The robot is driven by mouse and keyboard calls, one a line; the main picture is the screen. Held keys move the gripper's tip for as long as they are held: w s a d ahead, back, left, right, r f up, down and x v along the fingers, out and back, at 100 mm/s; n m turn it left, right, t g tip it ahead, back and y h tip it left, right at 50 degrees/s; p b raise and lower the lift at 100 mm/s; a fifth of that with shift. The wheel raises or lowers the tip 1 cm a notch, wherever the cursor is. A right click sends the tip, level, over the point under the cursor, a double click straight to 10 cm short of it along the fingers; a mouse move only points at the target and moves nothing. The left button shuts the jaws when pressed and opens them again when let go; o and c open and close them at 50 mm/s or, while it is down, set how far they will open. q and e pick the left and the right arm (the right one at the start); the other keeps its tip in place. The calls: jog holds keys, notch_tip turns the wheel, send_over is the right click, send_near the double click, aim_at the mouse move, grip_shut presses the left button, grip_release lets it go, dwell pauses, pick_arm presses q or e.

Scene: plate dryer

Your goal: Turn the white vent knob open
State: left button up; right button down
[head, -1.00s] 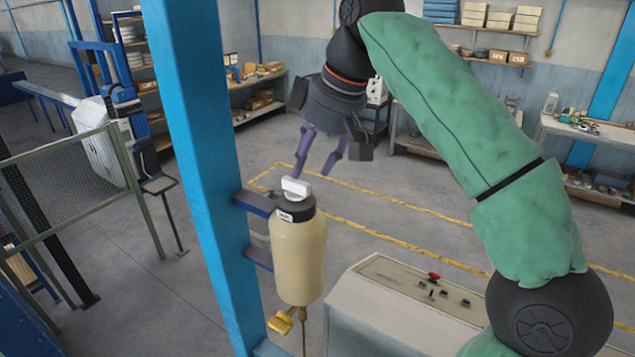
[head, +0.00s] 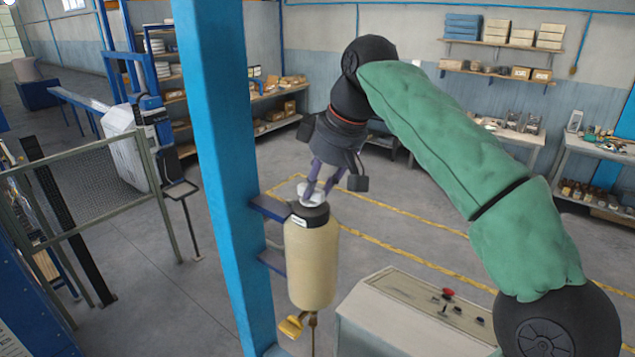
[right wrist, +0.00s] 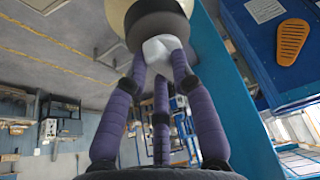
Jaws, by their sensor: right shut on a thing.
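The white vent knob (head: 312,194) sits on the black cap (head: 310,214) of an upright cream tank (head: 312,262). The tank is fixed by brackets to a blue post. My right gripper (head: 315,186) comes down from above and its purple fingers are shut on the knob. In the right wrist view the knob (right wrist: 160,48) lies between the fingertips of my right gripper (right wrist: 160,62), which hide part of it. My left gripper is not in view.
The blue post (head: 222,150) stands close left of the tank. A control box (head: 400,318) with a red button is at the lower right. A yellow valve handle (head: 291,326) hangs below the tank. A mesh fence (head: 85,185) stands at the left.

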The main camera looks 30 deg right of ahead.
jog(key=shift+n, duration=0.3)
jog(key=n, duration=0.1)
jog(key=n+y, duration=0.1)
jog(key=n, duration=0.2)
jog(key=shift+w+d+n+g+y, duration=0.15)
jog(key=shift+w+n+g+y, duration=0.15)
jog(key=shift+g, duration=0.1)
jog(key=n, duration=0.1)
jog(key=n+g, duration=0.1)
jog(key=n, duration=0.1)
jog(key=n+y, duration=0.1)
jog(key=n, duration=0.1)
jog(key=shift+w+g, duration=0.25)
jog(key=shift+g, duration=0.15)
jog(key=shift+r+n, duration=0.1)
jog(key=shift+n, duration=0.2)
jog(key=c, duration=1)
grip_release()
jog(key=shift+c, duration=0.2)
